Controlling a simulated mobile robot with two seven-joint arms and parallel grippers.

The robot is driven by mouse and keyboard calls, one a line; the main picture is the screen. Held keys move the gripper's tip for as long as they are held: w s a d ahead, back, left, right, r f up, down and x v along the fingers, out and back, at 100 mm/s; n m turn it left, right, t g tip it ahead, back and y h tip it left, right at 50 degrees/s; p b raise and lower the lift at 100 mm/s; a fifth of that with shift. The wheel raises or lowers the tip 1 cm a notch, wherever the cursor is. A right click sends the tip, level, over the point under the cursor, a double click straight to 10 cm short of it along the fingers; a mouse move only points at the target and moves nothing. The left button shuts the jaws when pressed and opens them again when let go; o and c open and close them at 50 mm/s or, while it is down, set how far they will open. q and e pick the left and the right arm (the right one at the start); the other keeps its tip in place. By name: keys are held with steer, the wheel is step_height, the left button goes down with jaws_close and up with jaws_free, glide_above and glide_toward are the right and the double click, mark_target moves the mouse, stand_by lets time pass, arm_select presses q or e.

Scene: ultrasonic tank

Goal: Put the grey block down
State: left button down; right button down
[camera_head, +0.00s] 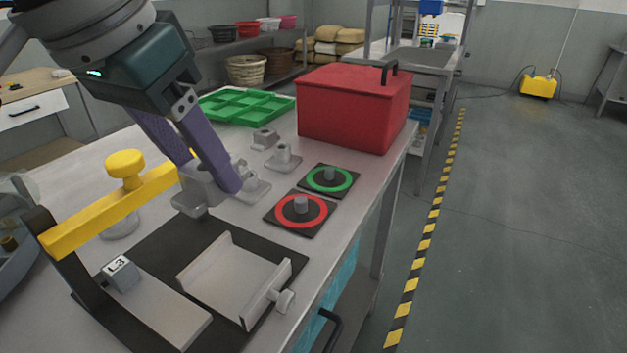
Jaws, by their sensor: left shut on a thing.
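My left gripper (207,179) comes in from the upper left with its purple fingers pointing down, shut on a grey block (201,190). The near finger covers part of this block. The block is close over the bench, beside a black mat; I cannot tell whether its underside touches anything. Another grey block marked L3 (121,274) sits at the left end of a grey plate, under the yellow bar (110,218). My right gripper is not in view.
Several small grey fixtures (283,158) stand right of the gripper. Red-ringed (301,208) and green-ringed (330,178) pads lie near the bench edge. A grey tray (228,273) lies on the mat. A red box (352,110) and green divided tray (240,108) stand behind.

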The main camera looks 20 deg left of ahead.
mark_target(240, 275)
arm_select(q)
step_height(240, 275, down, 13)
steer(key=b, duration=0.2)
steer(key=shift+w+f+b, duration=0.1)
steer(key=shift+f+b, duration=0.05)
steer(key=shift+b, duration=0.15)
steer(key=c, duration=0.6)
jaws_free()
steer(key=shift+f, duration=0.15)
steer(key=shift+o, duration=0.2)
